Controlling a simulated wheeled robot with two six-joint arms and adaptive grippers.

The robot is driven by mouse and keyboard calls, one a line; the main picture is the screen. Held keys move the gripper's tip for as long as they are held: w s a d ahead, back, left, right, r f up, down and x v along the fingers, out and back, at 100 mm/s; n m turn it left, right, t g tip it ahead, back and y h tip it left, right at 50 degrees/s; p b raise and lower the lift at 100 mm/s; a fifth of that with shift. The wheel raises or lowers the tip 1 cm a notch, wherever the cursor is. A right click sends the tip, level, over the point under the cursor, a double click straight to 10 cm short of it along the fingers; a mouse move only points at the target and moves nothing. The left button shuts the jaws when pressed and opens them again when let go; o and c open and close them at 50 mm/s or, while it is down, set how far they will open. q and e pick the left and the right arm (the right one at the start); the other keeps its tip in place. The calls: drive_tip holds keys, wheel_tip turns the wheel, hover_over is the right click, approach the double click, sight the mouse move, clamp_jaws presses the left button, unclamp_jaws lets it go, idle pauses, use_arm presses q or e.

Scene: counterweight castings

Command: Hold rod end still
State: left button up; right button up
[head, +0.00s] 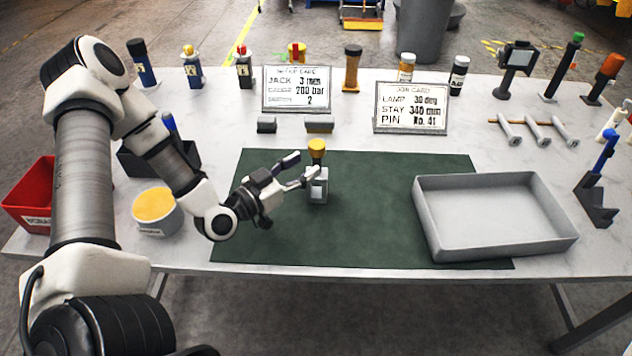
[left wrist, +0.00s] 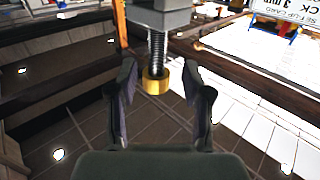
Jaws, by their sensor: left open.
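A small grey block (head: 317,192) stands upright on the green mat, with a yellow, brass-like rod end (head: 317,147) on top. In the left wrist view the grey block (left wrist: 158,18) is at the top, and a threaded rod (left wrist: 157,50) runs from it to the brass rod end (left wrist: 155,82). My left gripper (head: 303,168) is open beside the block. In the left wrist view its two fingers (left wrist: 160,88) stand either side of the rod end, with a visible gap on each side. My right gripper is not in view.
The green mat (head: 390,190) is mostly clear. A grey tray (head: 500,250) lies on its right. A round tub (head: 155,212) with a yellow top and a red bin (head: 30,195) are at the left. Two cards, a setup card (head: 297,90) and a job card (head: 411,108), stand behind.

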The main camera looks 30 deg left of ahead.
sight(314, 161)
use_arm(q)
drive_tip(key=x, duration=0.4)
drive_tip(key=shift+w+d, duration=0.25)
drive_tip(key=shift+d, duration=0.1)
drive_tip(key=shift+a+r, duration=0.1)
drive_tip(key=shift+a, duration=0.05)
drive_tip(key=shift+s, duration=0.1)
clamp_jaws()
